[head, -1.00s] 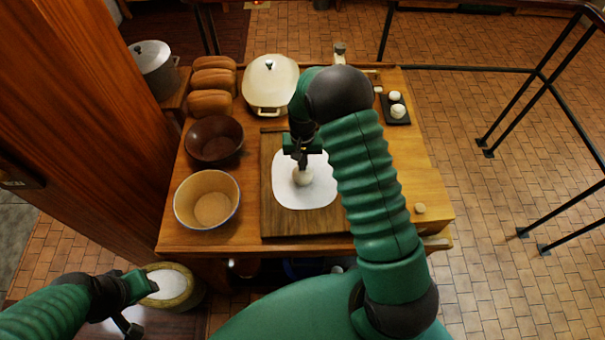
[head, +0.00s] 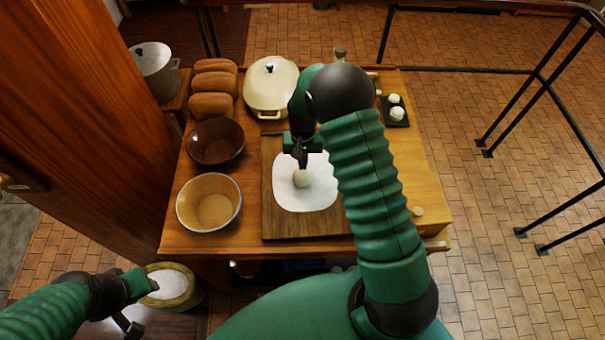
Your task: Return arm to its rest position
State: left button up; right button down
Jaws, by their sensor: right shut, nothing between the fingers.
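My right arm reaches over the wooden table, and its right gripper (head: 301,160) is shut and empty. It hangs just above a small pale round ball (head: 302,178) that sits on a white sheet (head: 318,195). From this angle I cannot tell how wide the gap between fingertips and ball is. The sheet lies on a dark wooden board (head: 275,222). My left gripper (head: 138,308) is low at the bottom left, beside a pot of white powder (head: 170,286), off the table. Its fingers are too small and dark to read.
On the table's left are a cream bowl (head: 208,203), a brown bowl (head: 215,142) and loaves (head: 210,105). A cream lidded dish (head: 271,86) stands at the back. A dark tray (head: 396,117) holds small white pieces. Free room lies on the table's right side (head: 425,165).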

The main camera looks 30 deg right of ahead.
notch_tip(320, 180, up, 4)
jog(key=shift+s+f+p, duration=0.1)
jog(key=shift+f+p, duration=0.05)
jog(key=shift+p, duration=0.8)
jog(key=shift+f, duration=0.1)
jog(key=s+a+n+t+b, duration=0.1)
jog(key=s+a+n+b, duration=0.2)
jog(key=s+a+b, duration=0.2)
jog(key=s+a+n+t+b, duration=0.1)
jog(key=s+a+n+b, duration=0.2)
jog(key=s+a+b, duration=0.3)
jog(key=s+b, duration=0.2)
jog(key=s, duration=0.2)
jog(key=shift+s+f+t, duration=0.3)
jog(key=shift+s+f, duration=0.05)
jog(key=shift+f, duration=0.05)
jog(key=shift+s+a, duration=0.1)
jog(key=shift+a, duration=0.1)
jog(key=shift+a, duration=0.1)
